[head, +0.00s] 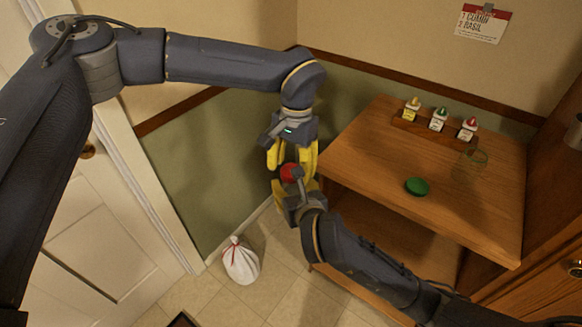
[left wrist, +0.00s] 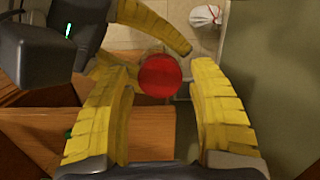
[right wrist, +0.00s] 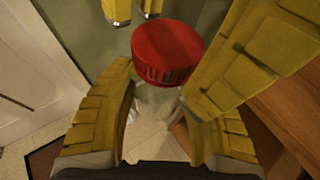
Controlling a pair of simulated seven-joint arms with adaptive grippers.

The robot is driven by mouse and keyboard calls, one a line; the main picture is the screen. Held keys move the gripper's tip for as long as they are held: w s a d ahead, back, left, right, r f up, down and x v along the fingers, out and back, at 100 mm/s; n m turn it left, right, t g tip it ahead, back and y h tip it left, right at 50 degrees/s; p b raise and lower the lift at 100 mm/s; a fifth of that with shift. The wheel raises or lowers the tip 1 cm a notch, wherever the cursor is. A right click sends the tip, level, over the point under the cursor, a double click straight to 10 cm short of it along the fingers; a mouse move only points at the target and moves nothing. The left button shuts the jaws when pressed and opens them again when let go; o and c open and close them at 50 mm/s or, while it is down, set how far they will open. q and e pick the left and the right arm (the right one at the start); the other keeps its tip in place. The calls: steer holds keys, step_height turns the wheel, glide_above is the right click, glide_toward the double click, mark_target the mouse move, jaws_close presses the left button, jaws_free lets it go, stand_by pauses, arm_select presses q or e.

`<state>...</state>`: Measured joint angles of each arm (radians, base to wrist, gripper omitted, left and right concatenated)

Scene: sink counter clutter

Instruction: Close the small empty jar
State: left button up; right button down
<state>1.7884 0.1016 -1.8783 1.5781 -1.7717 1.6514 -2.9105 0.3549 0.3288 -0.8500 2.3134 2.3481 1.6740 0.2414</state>
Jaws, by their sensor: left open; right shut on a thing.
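A small clear jar (right wrist: 157,103) stands between the fingers of my right gripper (head: 291,186), which is shut on it, in the air left of the wooden table. A red lid (right wrist: 166,50) sits on the jar's mouth; I cannot tell whether it is screwed tight. The lid also shows in the head view (head: 288,172) and the left wrist view (left wrist: 160,76). My left gripper (left wrist: 158,68) is open just above, pointing down, its fingers on either side of the lid with visible gaps. The jar's body is mostly hidden in the head view.
On the wooden table (head: 360,165) are a green lid (head: 417,186), a clear glass jar (head: 475,157) and a tray (head: 405,122) with small bottles in yellow, green and red caps. A white tied bag (head: 241,262) lies on the floor. The table's left edge is close to both grippers.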

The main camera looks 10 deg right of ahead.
arm_select(q)
steer(key=shift+r, duration=2.25)
steer(key=shift+o, duration=0.4)
